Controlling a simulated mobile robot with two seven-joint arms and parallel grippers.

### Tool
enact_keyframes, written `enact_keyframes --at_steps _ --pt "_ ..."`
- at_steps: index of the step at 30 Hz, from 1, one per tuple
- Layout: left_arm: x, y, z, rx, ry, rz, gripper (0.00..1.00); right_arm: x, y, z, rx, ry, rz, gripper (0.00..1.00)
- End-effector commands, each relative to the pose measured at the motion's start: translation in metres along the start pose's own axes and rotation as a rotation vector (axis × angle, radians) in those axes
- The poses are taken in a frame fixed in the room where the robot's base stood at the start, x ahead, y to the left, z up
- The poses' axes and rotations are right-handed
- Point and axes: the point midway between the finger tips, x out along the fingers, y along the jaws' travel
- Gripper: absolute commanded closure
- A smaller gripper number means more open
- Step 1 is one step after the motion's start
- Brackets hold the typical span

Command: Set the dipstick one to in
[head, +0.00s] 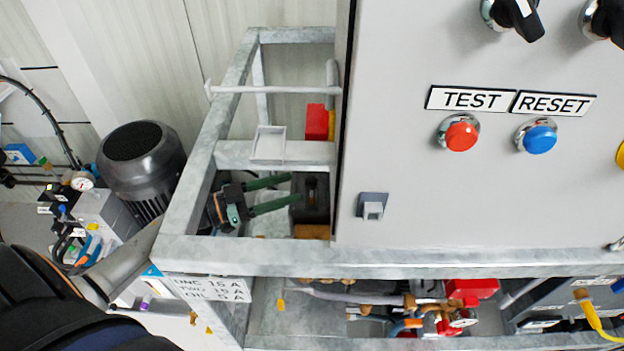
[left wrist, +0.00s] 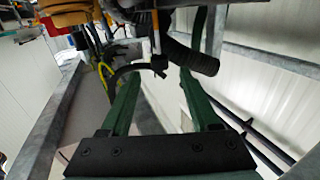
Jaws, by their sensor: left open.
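My left gripper (head: 294,188) reaches into the grey metal frame left of the control cabinet. Its two green fingers are apart, point right, and hold nothing that I can see. In the left wrist view the green fingers (left wrist: 158,74) also stand apart. Beyond their tips a thin upright yellowish stem (left wrist: 155,38) shows near a dark curved hose. I cannot tell whether this stem is dipstick one, and I cannot pick the dipstick out for certain in the head view. My right gripper is in neither view.
The grey control cabinet (head: 430,200) with its red TEST button (head: 461,134) and blue RESET button (head: 538,136) stands right of the gripper. Frame bars (head: 190,190) surround the gripper. A dark motor (head: 142,165) stands left. A thick black hose (left wrist: 190,55) hangs near the fingertips.

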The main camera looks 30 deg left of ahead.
Motion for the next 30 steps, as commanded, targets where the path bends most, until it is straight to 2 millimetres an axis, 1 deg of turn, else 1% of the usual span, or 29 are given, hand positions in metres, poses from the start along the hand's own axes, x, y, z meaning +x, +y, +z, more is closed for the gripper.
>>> enact_keyframes --at_steps 1,3,6,9,12,15,23,30 --pt "0.011 0.0 -0.002 0.0 0.006 0.001 0.38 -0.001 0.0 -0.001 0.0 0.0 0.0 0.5" --pt "0.024 0.0 -0.002 0.0 0.004 0.0 0.38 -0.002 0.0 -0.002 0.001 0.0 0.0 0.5" --pt "0.04 0.0 -0.002 -0.001 0.004 0.001 0.38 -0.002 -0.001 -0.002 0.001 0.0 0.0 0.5" --pt "0.052 0.0 -0.001 -0.001 0.003 -0.001 0.38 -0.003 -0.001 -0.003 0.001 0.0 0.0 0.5" --pt "0.06 0.0 -0.001 -0.001 0.001 0.0 0.38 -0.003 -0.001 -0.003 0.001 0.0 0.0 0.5" --pt "0.063 0.0 0.0 -0.002 0.001 0.0 0.38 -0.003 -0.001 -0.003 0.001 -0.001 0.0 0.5" --pt "0.064 0.001 0.0 -0.001 0.0 0.0 0.38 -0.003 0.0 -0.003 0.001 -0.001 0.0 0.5" --pt "0.064 0.0 0.0 -0.001 0.0 0.0 0.65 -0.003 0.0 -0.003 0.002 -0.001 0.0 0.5"
